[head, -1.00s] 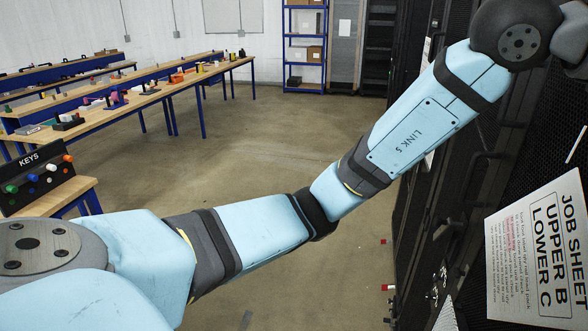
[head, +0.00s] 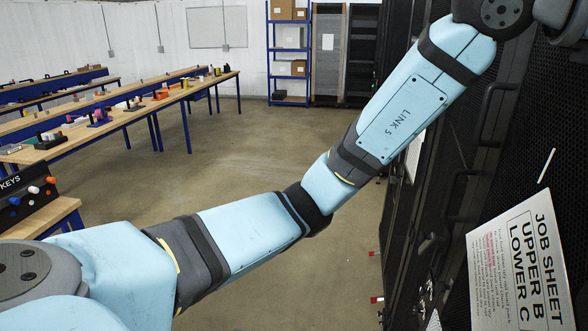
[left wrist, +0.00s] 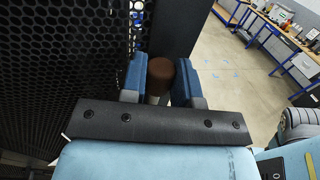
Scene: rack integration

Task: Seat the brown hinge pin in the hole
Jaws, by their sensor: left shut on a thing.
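In the left wrist view the brown hinge pin (left wrist: 160,69) stands between the two blue fingers of my left gripper (left wrist: 158,82), which is shut on it. The pin's round brown top faces the camera, and a lighter shaft shows below it. A black perforated rack panel (left wrist: 62,62) lies to the left of the fingers, close to them. I cannot see the hole in either view. In the head view my left arm reaches up and right towards the racks, and its gripper is out of the picture. My right gripper is in neither view.
Black racks (head: 470,150) line the right side of the head view, with a job sheet (head: 520,262) reading "UPPER B LOWER C". A KEYS box (head: 30,200) sits on a bench at the left. Long workbenches (head: 125,115) and blue shelving (head: 289,60) stand further back. The middle floor is clear.

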